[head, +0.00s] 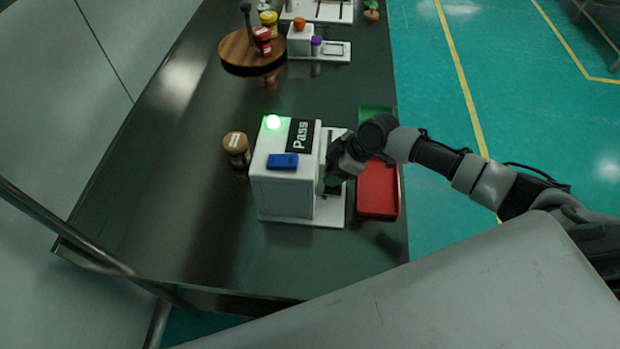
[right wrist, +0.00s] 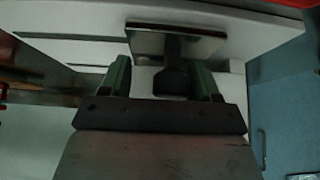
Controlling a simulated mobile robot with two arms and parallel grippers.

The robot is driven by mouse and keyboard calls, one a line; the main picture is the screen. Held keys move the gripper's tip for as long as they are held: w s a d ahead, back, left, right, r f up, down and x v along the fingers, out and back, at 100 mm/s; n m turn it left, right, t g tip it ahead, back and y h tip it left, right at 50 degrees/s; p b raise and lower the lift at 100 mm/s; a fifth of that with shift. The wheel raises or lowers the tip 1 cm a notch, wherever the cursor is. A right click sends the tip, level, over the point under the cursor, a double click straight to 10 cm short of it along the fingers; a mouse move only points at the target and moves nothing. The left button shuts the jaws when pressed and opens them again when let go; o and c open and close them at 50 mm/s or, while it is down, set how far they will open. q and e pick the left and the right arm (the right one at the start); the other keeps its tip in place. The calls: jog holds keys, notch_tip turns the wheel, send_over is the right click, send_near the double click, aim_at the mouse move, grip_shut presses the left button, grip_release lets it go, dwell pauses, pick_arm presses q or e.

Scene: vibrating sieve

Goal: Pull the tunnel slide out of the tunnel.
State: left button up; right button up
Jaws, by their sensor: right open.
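The white tunnel box (head: 285,192) stands on the dark table, with a "Pass" display, a lit green lamp and a blue block on top. My right gripper (head: 329,182) is at the box's right side, above its white base plate. In the right wrist view, my right gripper (right wrist: 161,68) is open, with its green fingers on either side of a dark handle (right wrist: 173,80). The handle joins a flat plate (right wrist: 178,40), which appears to be the tunnel slide. I cannot tell whether the fingers touch the handle. My left gripper is not in view.
A red tray (head: 377,190) lies right of the box, with a green tray (head: 374,116) behind it. A brown-lidded jar (head: 236,145) stands left of the box. A round wooden stand (head: 238,51) holding jars is farther back. The table's left part is clear.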

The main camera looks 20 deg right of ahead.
jog(key=shift+w+d+f+b, duration=0.1)
jog(key=shift+w+d+b, duration=0.35)
jog(key=shift+w+b, duration=0.4)
jog(key=shift+w+d+r+b, duration=0.1)
jog(key=shift+w+d+b, duration=0.45)
jog(key=shift+w, duration=0.5)
jog(key=shift+w+d+f+b, duration=0.1)
jog(key=shift+w+d+b, duration=0.3)
jog(key=shift+w+b, duration=0.45)
jog(key=shift+w+d+b, duration=0.45)
jog(key=shift+w+b, duration=0.35)
jog(key=shift+w, duration=0.15)
jog(key=shift+w+d+b, duration=0.45)
jog(key=shift+w+b, duration=0.3)
jog(key=shift+w, duration=0.25)
jog(key=shift+w+d+b, duration=0.45)
jog(key=shift+w+b, duration=0.35)
jog(key=shift+w, duration=0.15)
jog(key=shift+s, duration=0.1)
jog(key=shift+o, duration=0.3)
jog(key=o, duration=0.7)
